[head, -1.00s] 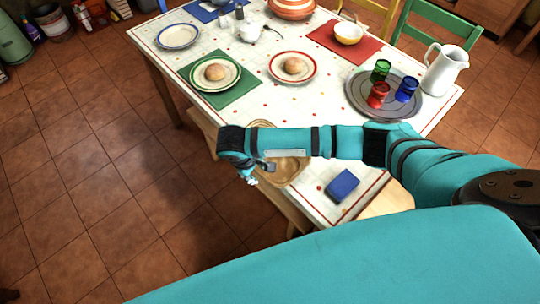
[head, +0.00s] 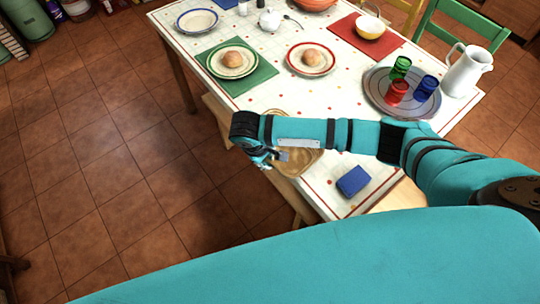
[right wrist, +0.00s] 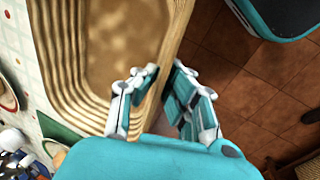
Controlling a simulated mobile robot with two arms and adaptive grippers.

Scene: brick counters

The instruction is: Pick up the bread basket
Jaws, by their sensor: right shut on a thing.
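The bread basket (head: 301,163), tan with ridged, stepped sides, is at the table's near left edge, partly hidden under my right forearm in the head view. My right gripper (head: 276,157) is at its left rim. In the right wrist view the basket's wall (right wrist: 178,35) runs between the fingers of the gripper (right wrist: 158,82), which are closed on it. The basket's inside looks brown and empty where it shows. I cannot tell whether the basket is clear of the table top. My left gripper is out of view.
On the table (head: 325,192) are a blue box (head: 353,181), a round tray (head: 378,104) with red, green and blue glasses, a white pitcher (head: 466,72), and two plates with bread rolls (head: 232,59). A wooden bench (head: 222,120) runs along the left side; open tiled floor lies beyond.

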